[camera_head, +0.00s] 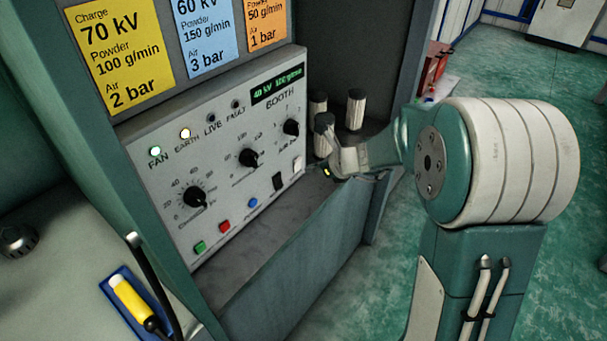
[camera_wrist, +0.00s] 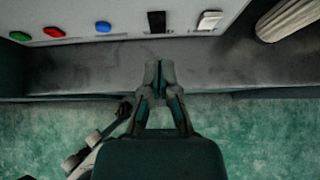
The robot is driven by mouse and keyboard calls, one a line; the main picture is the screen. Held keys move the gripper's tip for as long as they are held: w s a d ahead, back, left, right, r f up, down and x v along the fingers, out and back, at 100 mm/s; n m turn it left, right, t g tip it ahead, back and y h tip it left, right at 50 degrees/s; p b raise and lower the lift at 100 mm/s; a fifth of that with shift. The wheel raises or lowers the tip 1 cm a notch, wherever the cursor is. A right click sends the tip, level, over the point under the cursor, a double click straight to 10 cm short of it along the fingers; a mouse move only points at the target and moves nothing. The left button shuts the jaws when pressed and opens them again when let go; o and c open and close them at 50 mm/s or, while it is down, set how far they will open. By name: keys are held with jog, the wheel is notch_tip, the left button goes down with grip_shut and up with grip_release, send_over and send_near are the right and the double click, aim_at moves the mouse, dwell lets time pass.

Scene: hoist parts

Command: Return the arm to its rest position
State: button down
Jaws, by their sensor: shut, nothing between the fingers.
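My gripper (camera_wrist: 159,68) is shut and empty in the wrist view. Its fingertips are over the grey ledge (camera_wrist: 220,60) below the control panel, apart from the panel's buttons. In the head view my arm reaches from the right toward the booth, and its end is near the panel's lower right corner. The gripper's fingers are not clear in that view. The control panel (camera_head: 222,212) has dials, lamps, a row of coloured buttons and two switches.
Several ribbed cylinders, one of them (camera_head: 355,108), stand in the recess right of the panel, close to my arm. A yellow-handled tool (camera_head: 130,299) lies on a blue holder at lower left. Green floor (camera_head: 530,75) is open at the right.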

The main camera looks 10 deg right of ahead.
jog(key=shift+s+d+r, duration=0.2)
jog(key=shift+d+r, duration=0.05)
jog(key=shift+r, duration=0.1)
jog(key=s+a+r+n+g+h, duration=0.1)
jog(key=s+r+n, duration=0.3)
jog(key=s+n, duration=0.3)
jog(key=s+a+r+n+g+h, duration=0.1)
jog(key=s+r+n, duration=0.4)
jog(key=s+n, duration=0.25)
jog(key=s+d+n+h, duration=0.2)
jog(key=s+d+n, duration=0.1)
jog(key=s+n, duration=0.3)
jog(key=s+d+r+n+h, duration=0.1)
jog(key=s+d+n+h, duration=0.2)
jog(key=s+n, duration=0.3)
jog(key=s+d, duration=0.1)
jog(key=s, duration=0.2)
jog(key=shift+s+d+r, duration=0.25)
jog(key=shift+r, duration=0.05)
